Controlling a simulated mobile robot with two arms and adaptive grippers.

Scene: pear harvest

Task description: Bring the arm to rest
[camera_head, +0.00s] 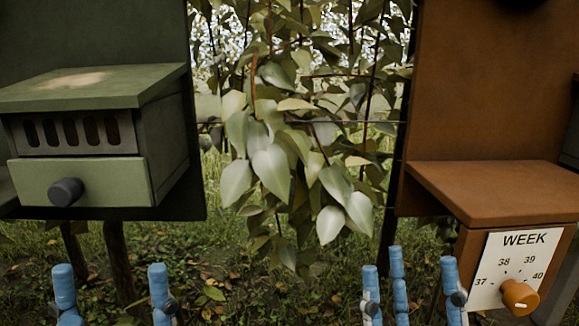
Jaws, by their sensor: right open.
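My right gripper (410,272) stands at the bottom edge, right of the middle, with its blue fingers pointing up. Its fingers are apart and nothing shows between them, so it is open. My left gripper (111,276) shows at the bottom left as two blue fingers pointing up, wide apart with only grass and a post behind them. Both grippers are cut off by the bottom edge, so their palms and wrists are hidden. The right gripper is left of the orange knob and appears apart from it.
A green box (90,95) with a slotted front and dark-knobbed drawer (105,181) is at left. An orange-brown shelf (490,185) at right has a WEEK dial (503,262) with an orange knob (520,297) below. Leafy branches (270,170) hang between, above grass.

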